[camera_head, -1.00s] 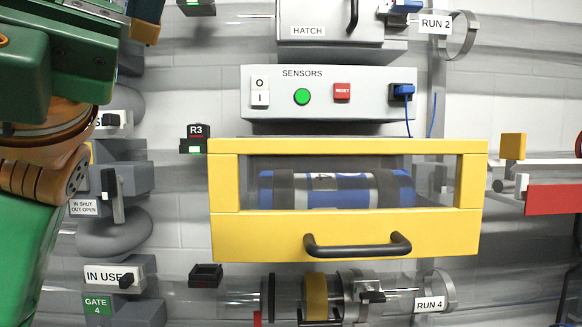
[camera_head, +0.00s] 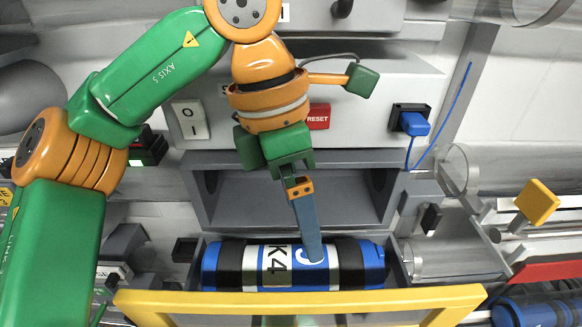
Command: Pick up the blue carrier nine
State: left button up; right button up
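The blue carrier (camera_head: 222,266), a cylinder with black bands and a white band marked K4, lies on its side in the pulled-out yellow-fronted drawer (camera_head: 200,300). A white character on its blue middle is partly covered by my gripper, so I cannot read it fully. My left arm comes in from the left and bends down over the carrier. My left gripper (camera_head: 313,252) points down, its grey-blue finger overlapping the carrier's middle. Only one finger shows clearly, so its opening and any contact are unclear. My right gripper is not in view.
The open grey drawer bay (camera_head: 250,195) is behind the carrier. Above it is the sensors panel (camera_head: 365,110) with a red reset button (camera_head: 319,117) and a blue plug (camera_head: 414,123). Clear tubes (camera_head: 445,260) run at right. Another blue cylinder (camera_head: 535,312) shows at lower right.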

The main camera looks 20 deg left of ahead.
aim_at(263, 256)
pick_arm(q)
jog(key=a+f+m+y, duration=0.1)
jog(key=s+a+f+m+y, duration=0.1)
jog(key=a+f, duration=0.1)
jog(key=shift+s+m, duration=0.15)
jog(key=shift+m, duration=0.25)
jog(key=shift+s+a+f, duration=0.25)
jog(key=shift+s+f, duration=0.15)
jog(key=shift+s, duration=0.2)
jog(key=shift+s+a+f, duration=0.25)
jog(key=shift+s+f, duration=0.15)
jog(key=shift+s, duration=0.2)
jog(key=f, duration=0.2)
jog(key=f+p, duration=0.1)
jog(key=f, duration=0.1)
jog(key=shift+w+f, duration=0.1)
jog(key=shift+w, duration=0.3)
jog(key=shift+w+f, duration=0.2)
jog(key=shift+f, duration=0.05)
jog(key=shift+s+r, duration=0.1)
jog(key=shift+s, duration=0.25)
jog(key=c, duration=0.9)
jog(key=shift+w, duration=0.15)
jog(key=c, duration=0.6)
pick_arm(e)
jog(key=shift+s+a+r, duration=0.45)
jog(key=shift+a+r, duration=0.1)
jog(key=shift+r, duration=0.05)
